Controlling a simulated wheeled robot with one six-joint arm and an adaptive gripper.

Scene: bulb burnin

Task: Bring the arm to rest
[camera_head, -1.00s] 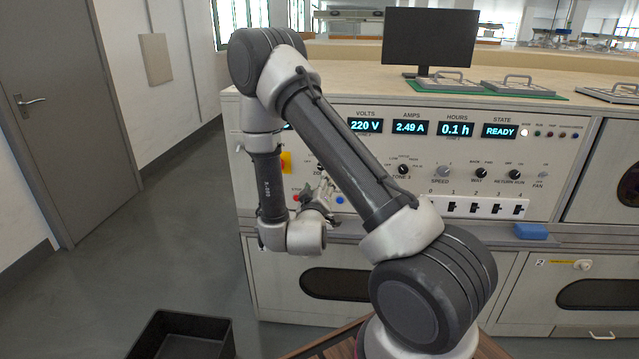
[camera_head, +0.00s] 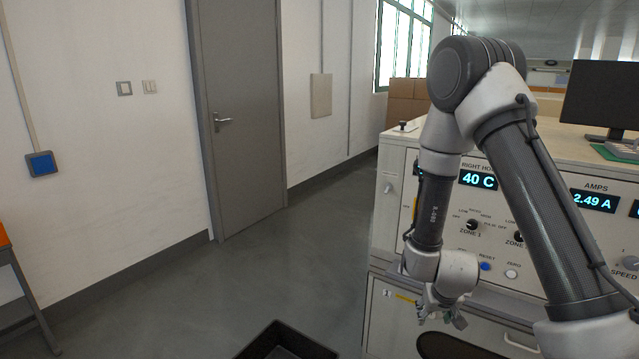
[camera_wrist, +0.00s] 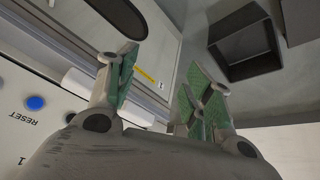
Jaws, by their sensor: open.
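My arm stands bent at the right of the head view, its elbow raised and its forearm hanging down. My gripper (camera_head: 440,306) is at the lower end, in front of the control panel (camera_head: 404,200) of the cream cabinet. In the wrist view my gripper (camera_wrist: 160,85) is open, with its green-padded fingers apart and nothing between them. A gap to the cabinet front cannot be judged exactly.
A blue RESET button (camera_wrist: 36,103) is near the gripper in the wrist view. An open black bin (camera_head: 285,342) stands on the floor; it also shows in the wrist view (camera_wrist: 246,47). A grey door (camera_head: 243,120) and clear floor (camera_head: 200,285) lie left. A monitor (camera_head: 600,95) stands on the cabinet.

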